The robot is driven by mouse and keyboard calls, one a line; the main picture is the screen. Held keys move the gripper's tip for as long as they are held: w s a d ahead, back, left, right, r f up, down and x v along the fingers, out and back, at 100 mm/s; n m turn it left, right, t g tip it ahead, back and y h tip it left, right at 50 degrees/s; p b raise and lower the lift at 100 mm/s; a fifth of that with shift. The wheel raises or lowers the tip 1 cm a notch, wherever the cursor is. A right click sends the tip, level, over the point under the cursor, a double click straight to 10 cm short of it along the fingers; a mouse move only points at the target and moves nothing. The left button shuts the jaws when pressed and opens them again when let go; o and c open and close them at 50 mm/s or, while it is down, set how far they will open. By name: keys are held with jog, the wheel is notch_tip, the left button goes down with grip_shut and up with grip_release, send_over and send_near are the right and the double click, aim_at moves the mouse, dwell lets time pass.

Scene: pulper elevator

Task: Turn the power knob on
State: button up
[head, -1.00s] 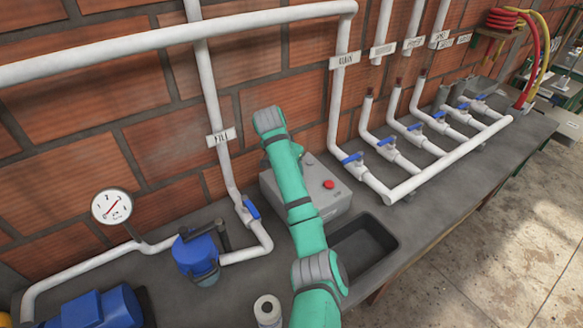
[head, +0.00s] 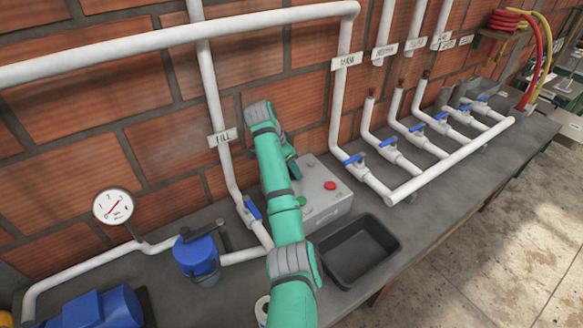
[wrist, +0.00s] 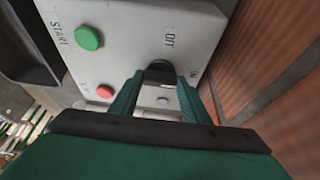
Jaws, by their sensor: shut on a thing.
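The grey control box (head: 325,198) stands on the counter against the brick wall, partly hidden by my arm. In the wrist view, the black power knob (wrist: 160,68) is on the face of the box (wrist: 130,20), just below a label that seems to read OFF. My gripper (wrist: 160,82) has one finger on each side of the knob and is shut on it. Which way the knob points cannot be told. In the head view the knob is hidden, and my gripper (head: 291,168) shows only partly behind the arm.
A black tray (head: 358,250) lies in front of the box. The fill pipe's blue valve (head: 253,209) is left of my arm; white pipes with several valves run right.

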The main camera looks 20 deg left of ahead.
jog(key=shift+w+r, duration=0.1)
jog(key=o, duration=1)
jog(key=shift+o, duration=0.2)
jog(key=shift+v, duration=1.75)
jog(key=shift+s+a+r, duration=0.3)
jog(key=shift+r, duration=0.25)
jog(key=v, duration=0.7)
jog(key=shift+d+r, duration=0.1)
